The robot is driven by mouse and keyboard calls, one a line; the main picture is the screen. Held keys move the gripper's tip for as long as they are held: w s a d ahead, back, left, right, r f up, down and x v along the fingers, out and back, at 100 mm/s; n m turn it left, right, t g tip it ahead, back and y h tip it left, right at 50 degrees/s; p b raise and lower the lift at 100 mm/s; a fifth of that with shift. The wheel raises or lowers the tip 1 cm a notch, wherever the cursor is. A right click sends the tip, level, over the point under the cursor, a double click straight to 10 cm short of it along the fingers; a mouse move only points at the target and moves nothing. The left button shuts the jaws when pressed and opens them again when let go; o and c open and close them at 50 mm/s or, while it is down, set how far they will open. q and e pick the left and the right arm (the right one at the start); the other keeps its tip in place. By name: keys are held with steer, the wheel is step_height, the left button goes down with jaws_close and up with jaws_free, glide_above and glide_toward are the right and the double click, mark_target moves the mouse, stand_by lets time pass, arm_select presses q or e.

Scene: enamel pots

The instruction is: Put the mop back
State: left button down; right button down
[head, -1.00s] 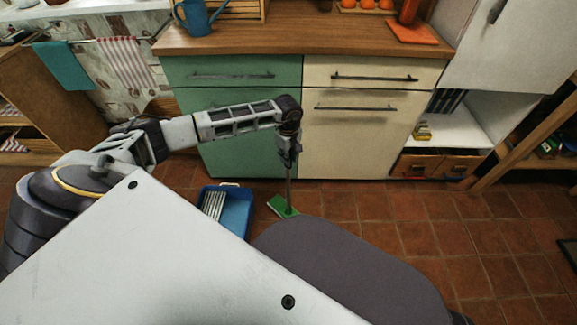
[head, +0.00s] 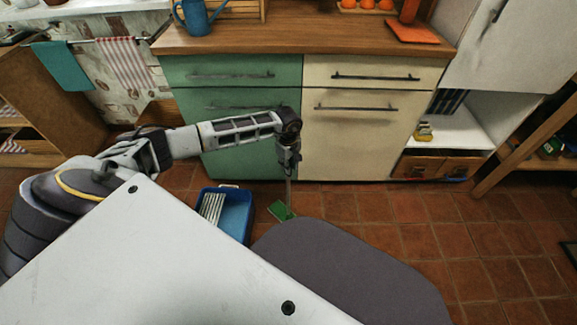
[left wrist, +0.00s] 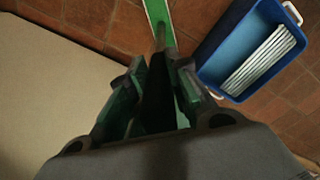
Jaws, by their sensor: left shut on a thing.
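The mop has a thin grey handle (head: 289,192) and a flat green head (head: 281,211). It stands roughly upright, its head at the tiled floor in front of the cabinets. My left gripper (head: 289,160) is shut on the handle, above the head. In the left wrist view the fingers (left wrist: 155,100) close around the handle and the green mop head (left wrist: 158,22) shows beyond them. A blue bucket (head: 238,222) with a white ribbed insert (head: 212,206) stands left of the mop head, apart from it. My right gripper is not in view.
Green (head: 240,145) and cream (head: 355,140) cabinets stand behind the mop under a wooden counter (head: 310,35). A wooden shelf frame (head: 520,145) stands at the right. The tiled floor (head: 430,235) right of the mop is clear.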

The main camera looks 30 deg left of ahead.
arm_select(q)
steer(key=shift+r, duration=0.1)
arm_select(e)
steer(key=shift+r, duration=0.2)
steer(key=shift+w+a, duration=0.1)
arm_select(q)
steer(key=c, duration=1.3)
jaws_free()
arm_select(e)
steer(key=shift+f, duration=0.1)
arm_select(q)
steer(key=shift+r, duration=0.25)
step_height(320, 180, up, 10)
steer(key=p, duration=0.3)
steer(key=shift+r+p, duration=0.4)
steer(key=shift+r, duration=0.35)
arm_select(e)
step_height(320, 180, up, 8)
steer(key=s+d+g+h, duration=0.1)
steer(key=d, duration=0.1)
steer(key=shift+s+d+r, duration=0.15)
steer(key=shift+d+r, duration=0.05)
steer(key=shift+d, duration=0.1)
